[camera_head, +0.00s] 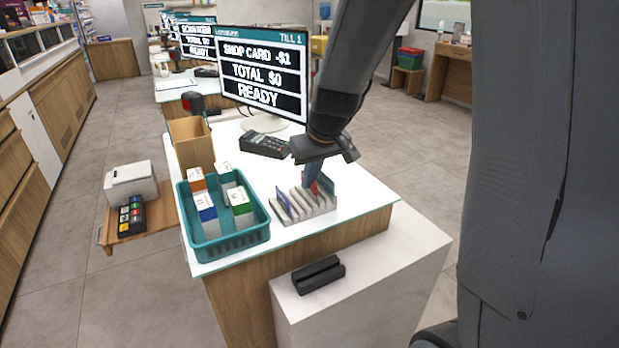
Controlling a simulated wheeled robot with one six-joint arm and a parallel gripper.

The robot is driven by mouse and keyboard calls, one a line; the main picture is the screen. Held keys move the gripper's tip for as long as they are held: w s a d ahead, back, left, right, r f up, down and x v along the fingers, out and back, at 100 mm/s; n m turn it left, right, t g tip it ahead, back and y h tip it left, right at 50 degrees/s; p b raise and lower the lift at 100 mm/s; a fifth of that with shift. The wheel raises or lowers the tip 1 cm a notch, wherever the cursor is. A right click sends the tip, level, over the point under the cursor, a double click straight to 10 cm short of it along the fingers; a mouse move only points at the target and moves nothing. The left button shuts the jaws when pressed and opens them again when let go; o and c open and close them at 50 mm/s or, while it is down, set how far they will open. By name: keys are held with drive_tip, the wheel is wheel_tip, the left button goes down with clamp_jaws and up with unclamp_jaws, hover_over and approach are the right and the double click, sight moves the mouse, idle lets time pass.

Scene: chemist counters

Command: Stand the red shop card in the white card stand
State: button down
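The white card stand (312,211) is a slotted rack near the front right edge of the white counter top. A blue card (283,204) stands tilted in its left part. The red shop card (315,188) shows as a small red patch at the right part of the stand, directly below my gripper (313,178). My gripper points down over the stand, with its fingers at the card. The wrist and fingers hide most of the card, so its seating in a slot and the grip on it cannot be made out.
A teal basket (232,241) with several small boxes stands left of the stand. A card terminal (264,144) and the till screen (262,75) are behind. A black card reader (318,274) sits on the lower white ledge (385,262) in front.

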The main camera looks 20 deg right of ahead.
drive_tip(key=shift+f, duration=0.25)
drive_tip(key=c, duration=2)
unclamp_jaws()
